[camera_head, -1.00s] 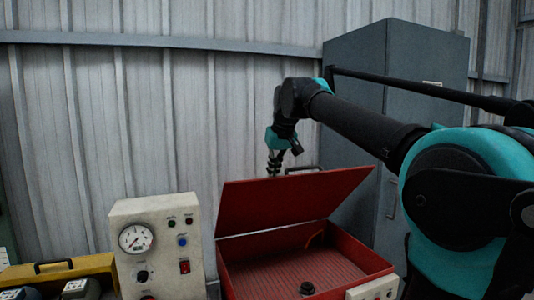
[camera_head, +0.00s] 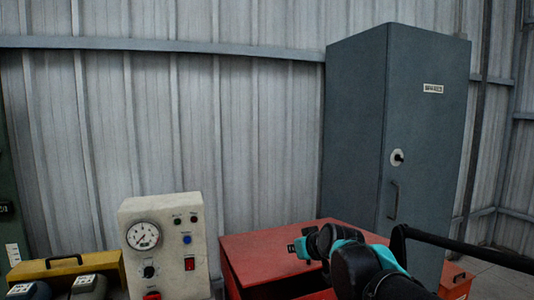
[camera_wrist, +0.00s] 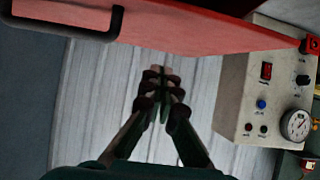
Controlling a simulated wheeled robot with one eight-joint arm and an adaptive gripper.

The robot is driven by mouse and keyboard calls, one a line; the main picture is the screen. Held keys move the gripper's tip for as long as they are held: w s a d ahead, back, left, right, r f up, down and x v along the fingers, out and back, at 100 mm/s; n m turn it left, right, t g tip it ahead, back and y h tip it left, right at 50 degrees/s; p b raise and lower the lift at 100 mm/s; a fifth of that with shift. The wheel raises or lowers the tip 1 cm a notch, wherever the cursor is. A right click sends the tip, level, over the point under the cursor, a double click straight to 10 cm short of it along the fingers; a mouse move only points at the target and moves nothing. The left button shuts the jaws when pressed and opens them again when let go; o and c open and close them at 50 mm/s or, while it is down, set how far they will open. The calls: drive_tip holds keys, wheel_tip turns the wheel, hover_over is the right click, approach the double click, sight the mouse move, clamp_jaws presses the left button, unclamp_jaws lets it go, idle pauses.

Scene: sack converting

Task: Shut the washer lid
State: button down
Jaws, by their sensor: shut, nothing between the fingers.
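The washer is a red metal box (camera_head: 232,277) at the lower middle of the head view. Its red lid (camera_head: 262,243) is now low and close to level there, with a dark space visible beneath its near edge. My arm covers part of it, so I cannot tell whether it touches the rim all round. In the wrist view the lid (camera_wrist: 190,22) spans the top, with its black handle (camera_wrist: 75,30) at upper left. My gripper (camera_wrist: 160,72) is shut and empty just below the lid in that picture; contact is unclear.
A cream control box (camera_head: 165,235) with a gauge stands left of the washer; it also shows in the wrist view (camera_wrist: 262,90). A yellow case (camera_head: 65,268) is farther left. A tall grey cabinet (camera_head: 425,140) stands behind at right. A corrugated wall closes the back.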

wheel_tip(320, 180, down, 9)
drive_tip(key=s, duration=0.2)
drive_tip(key=shift+d+t, duration=0.35)
drive_tip(key=shift+t, duration=0.05)
drive_tip(key=shift+s, duration=0.15)
idle(0.4)
